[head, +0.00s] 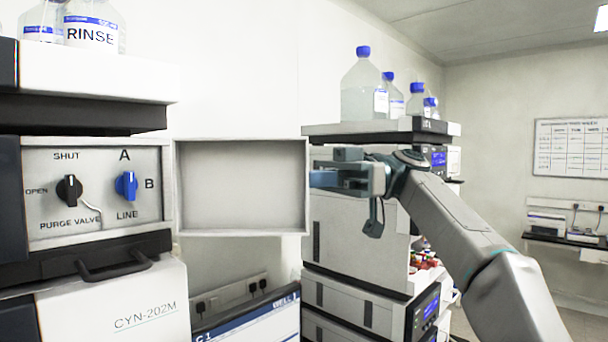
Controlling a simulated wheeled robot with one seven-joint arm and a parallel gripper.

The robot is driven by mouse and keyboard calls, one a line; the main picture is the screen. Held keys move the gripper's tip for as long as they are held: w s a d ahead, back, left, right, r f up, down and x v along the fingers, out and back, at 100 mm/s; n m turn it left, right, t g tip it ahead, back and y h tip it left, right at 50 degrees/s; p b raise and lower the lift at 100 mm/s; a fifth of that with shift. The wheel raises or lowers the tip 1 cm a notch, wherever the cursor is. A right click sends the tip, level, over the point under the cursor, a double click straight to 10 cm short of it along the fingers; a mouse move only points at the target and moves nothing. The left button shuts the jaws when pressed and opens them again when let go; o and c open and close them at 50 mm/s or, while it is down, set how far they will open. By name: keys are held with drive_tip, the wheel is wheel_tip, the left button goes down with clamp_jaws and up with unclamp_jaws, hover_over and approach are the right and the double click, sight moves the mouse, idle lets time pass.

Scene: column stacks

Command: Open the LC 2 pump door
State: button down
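The pump door (243,186) is a pale, shallow panel with a raised rim. It stands swung out to the right of the left stack's pump module, its recessed inner face toward me. The uncovered pump front (97,222) shows a black purge valve knob (69,190) and a blue A/B line knob (126,186). I cannot read a stack number on this module. My gripper (327,168) is just right of the door's free edge, its fingers apart with nothing visible between them. Whether a finger touches the door edge is unclear.
A second instrument stack (356,235) stands behind my gripper, with bottles (363,85) on top. A black handle (115,265) sticks out below the valve front. A blue-and-white sign (250,322) is at the bottom, below the door. Rinse bottles (92,28) stand upper left.

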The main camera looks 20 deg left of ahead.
drive_tip(key=shift+a+f, duration=0.15)
idle(0.3)
drive_tip(key=c, duration=1.7)
unclamp_jaws()
drive_tip(key=shift+s+a, duration=0.1)
drive_tip(key=shift+o, duration=0.6)
drive_tip(key=shift+s+a, duration=0.15)
drive_tip(key=shift+a, duration=0.3)
drive_tip(key=shift+w+d, duration=0.25)
drive_tip(key=shift+d, duration=0.25)
drive_tip(key=p+v, duration=0.7)
drive_tip(key=v, duration=0.6)
drive_tip(key=shift+w+a, duration=0.25)
